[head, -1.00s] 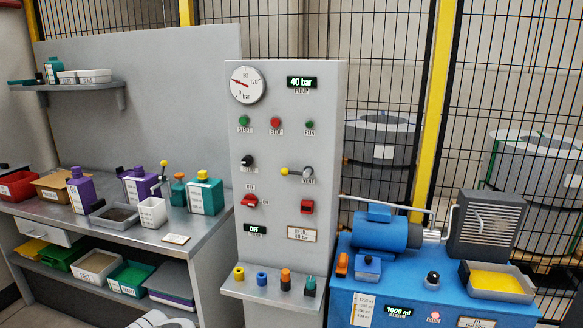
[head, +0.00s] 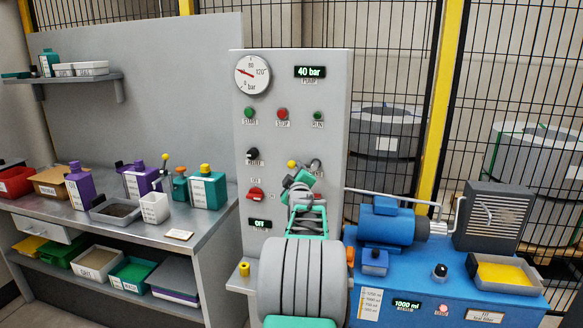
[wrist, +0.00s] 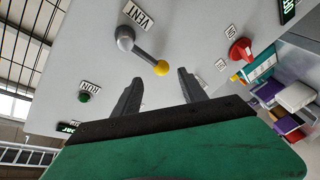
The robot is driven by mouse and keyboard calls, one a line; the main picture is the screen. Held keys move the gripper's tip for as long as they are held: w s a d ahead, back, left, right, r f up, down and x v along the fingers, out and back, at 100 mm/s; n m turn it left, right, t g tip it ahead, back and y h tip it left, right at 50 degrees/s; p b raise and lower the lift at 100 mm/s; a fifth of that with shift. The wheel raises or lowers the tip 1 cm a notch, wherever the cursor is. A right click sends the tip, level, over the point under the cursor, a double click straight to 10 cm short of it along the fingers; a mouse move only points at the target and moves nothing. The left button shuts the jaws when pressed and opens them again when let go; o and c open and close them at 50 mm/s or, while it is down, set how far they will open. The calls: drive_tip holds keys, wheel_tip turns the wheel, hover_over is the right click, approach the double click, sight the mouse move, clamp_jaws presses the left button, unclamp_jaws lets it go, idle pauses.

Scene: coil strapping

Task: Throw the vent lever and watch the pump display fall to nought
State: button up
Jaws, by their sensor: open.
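The vent lever has a grey hub and arm with a yellow ball knob (head: 291,164); it points left in the head view. In the wrist view the vent lever (wrist: 143,52) shows whole beside its VENT label. My gripper (wrist: 160,78) is open and empty, facing the panel. In that view the yellow knob appears between the two fingertips; I cannot tell how far beyond them it is. In the head view my gripper (head: 301,182) is just below the lever. The pump display (head: 317,72) reads 40 bar.
The grey panel (head: 290,110) carries a gauge (head: 252,74), green and red buttons and a red switch (head: 256,194). My arm hides its lower middle. A blue pump unit (head: 386,222) stands at right. A bench (head: 120,226) with bottles and trays stands at left.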

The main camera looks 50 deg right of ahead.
sight(291, 166)
drive_tip(key=p+x, duration=0.2)
drive_tip(key=x, duration=0.4)
drive_tip(key=shift+w+d, duration=0.15)
drive_tip(key=shift+w, duration=0.1)
drive_tip(key=shift+c, duration=0.4)
clamp_jaws()
idle(0.6)
